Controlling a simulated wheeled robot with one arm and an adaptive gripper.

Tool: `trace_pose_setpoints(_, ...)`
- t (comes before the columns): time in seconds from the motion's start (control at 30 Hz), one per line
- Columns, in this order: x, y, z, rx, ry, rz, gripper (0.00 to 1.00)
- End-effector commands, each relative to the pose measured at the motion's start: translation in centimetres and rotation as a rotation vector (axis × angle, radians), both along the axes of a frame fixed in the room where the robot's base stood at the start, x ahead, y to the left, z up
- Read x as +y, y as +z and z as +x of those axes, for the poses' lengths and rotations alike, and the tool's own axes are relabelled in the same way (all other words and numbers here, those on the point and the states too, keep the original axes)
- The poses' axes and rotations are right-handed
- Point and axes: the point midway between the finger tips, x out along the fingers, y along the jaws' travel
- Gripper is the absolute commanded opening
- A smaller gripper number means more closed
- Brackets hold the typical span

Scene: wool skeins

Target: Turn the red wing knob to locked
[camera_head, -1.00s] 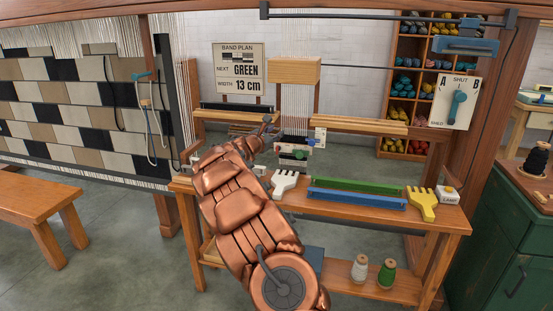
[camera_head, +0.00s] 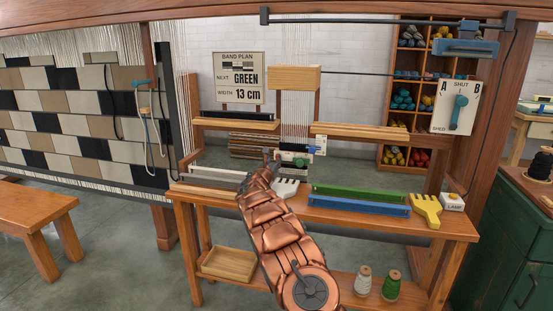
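I cannot make out a red wing knob in this view; my gripper and arm may cover it. A small green knob (camera_head: 300,162) and a blue piece (camera_head: 312,149) show on the loom's middle fittings. My copper arm reaches up from the lower right. My dark gripper (camera_head: 272,156) is at the loom, just left of the green knob. Its fingers are small and partly hidden, so I cannot tell whether they are open, shut or touching anything.
Green (camera_head: 358,189) and blue (camera_head: 358,203) bars and a yellow comb (camera_head: 426,208) lie on the bench (camera_head: 455,228). A wooden block (camera_head: 294,77) hangs above. A shed lever panel (camera_head: 457,107) is at right.

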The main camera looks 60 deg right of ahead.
Motion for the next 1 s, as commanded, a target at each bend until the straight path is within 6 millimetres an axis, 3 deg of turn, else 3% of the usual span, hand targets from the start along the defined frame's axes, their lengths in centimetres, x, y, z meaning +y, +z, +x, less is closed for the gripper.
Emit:
trace_pose_setpoints(0.67,-4.2,0.2,1.8,-0.007,0.002,0.004,0.35)
trace_pose_setpoints(1.0,-5.0,-0.1,1.9,0.000,0.000,0.001,0.35)
